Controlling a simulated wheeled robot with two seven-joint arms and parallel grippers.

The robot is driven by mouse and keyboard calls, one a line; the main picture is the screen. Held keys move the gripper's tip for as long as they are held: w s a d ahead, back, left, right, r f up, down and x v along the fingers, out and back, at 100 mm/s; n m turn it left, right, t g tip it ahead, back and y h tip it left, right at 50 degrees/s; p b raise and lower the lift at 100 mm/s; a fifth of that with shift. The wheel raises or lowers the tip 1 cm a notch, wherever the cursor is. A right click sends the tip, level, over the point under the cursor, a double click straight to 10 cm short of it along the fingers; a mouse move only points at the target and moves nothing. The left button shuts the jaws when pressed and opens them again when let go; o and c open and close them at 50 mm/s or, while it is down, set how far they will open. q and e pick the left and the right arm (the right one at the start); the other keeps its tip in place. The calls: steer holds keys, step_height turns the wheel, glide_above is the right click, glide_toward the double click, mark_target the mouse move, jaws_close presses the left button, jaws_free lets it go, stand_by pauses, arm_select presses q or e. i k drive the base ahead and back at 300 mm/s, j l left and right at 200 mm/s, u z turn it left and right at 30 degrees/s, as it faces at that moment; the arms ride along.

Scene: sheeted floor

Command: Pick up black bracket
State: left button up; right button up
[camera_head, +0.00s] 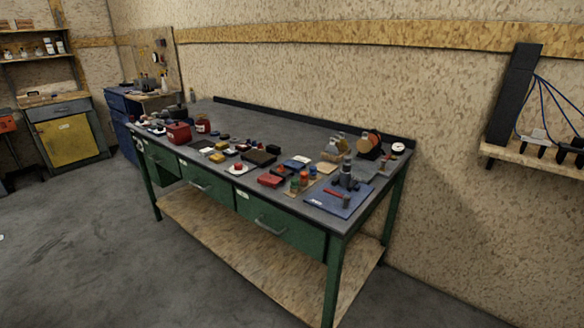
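A green workbench (300,240) with a dark grey top stands against the wall, its top covered with many small items. I cannot tell for sure which item is the black bracket. A dark flat block (259,157) lies near the middle of the benchtop. A black upright object (347,172) stands on a blue mat (328,202) at the right end. Small black parts (571,148) sit on a wooden wall shelf (520,154) at the far right. Neither of my grippers is in view.
A red box (178,133) sits at the bench's left end and a red case (271,180) near its front edge. A blue cabinet (122,118) and a yellow-doored cabinet (70,140) stand at the back left. The grey floor (90,250) at left is clear.

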mark_target(273, 170)
steer(key=i+j+z, duration=0.8)
steer(key=j+z, duration=0.2)
steer(key=j, duration=0.35)
steer(key=i+j+z, duration=0.2)
steer(key=j+z, duration=0.3)
steer(key=j, duration=0.35)
steer(key=j+z, duration=0.5)
steer(key=j, duration=0.4)
steer(key=k+j+z, duration=0.1)
steer(key=j+z, duration=0.4)
steer(key=j, duration=0.4)
